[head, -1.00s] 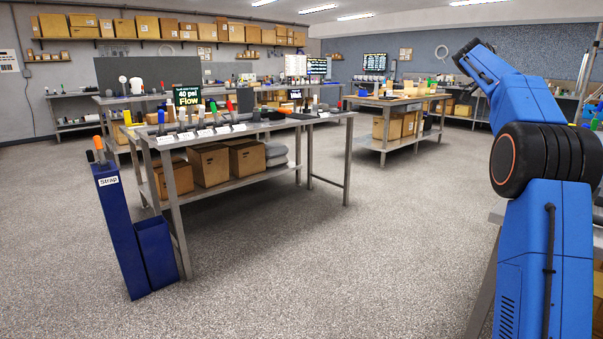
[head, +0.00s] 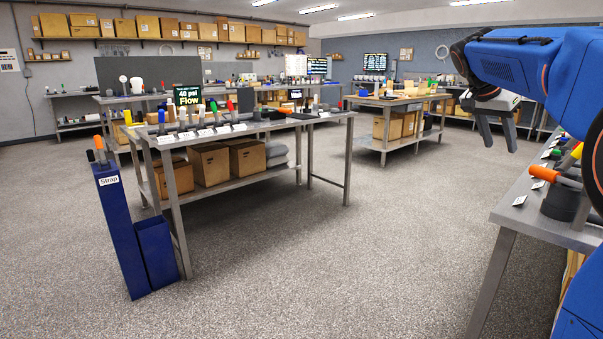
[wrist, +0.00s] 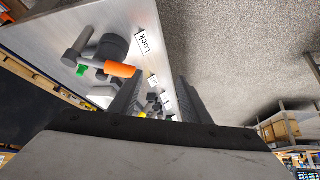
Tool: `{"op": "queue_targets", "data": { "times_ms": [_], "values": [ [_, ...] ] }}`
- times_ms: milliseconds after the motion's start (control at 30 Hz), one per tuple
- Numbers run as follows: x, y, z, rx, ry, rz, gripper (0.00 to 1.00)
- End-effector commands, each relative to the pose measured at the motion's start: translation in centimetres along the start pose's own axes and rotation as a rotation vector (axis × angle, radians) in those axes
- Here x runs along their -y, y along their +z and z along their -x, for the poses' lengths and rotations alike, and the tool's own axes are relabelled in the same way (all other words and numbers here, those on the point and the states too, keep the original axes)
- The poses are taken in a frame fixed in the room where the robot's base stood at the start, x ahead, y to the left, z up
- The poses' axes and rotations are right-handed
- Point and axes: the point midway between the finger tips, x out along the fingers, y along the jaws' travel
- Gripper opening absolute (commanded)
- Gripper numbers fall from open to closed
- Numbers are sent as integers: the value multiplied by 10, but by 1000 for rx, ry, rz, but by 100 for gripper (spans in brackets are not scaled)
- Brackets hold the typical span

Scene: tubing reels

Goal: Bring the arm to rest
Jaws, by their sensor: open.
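My blue arm (head: 575,75) reaches in from the right edge of the head view, bent at the upper right. My grey gripper (head: 499,146) hangs from it with its two fingers pointing down, apart and with nothing between them. It is in the air above and beyond the left end of the right-hand bench. In the wrist view my gripper (wrist: 157,92) shows two dark fingers, apart. Beyond them lies a bench top with an orange-handled tool (wrist: 120,69) and a label reading "Lock" (wrist: 143,42).
The right-hand metal bench (head: 508,215) carries colored-handled tools and labels close to my arm. A middle bench (head: 335,118) holds tools above cardboard boxes. A blue "Strap" bin (head: 120,230) stands at its left. The speckled floor between the benches is clear.

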Motion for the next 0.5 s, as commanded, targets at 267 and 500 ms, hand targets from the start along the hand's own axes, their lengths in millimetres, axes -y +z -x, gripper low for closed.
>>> {"op": "queue_targets", "data": {
  "times_ms": [267, 500],
  "values": [
    [-44, 95, 14, 70, -120, 251, 43],
    [-85, 181, 15, 114, -231, 455, 43]
  ]
}}
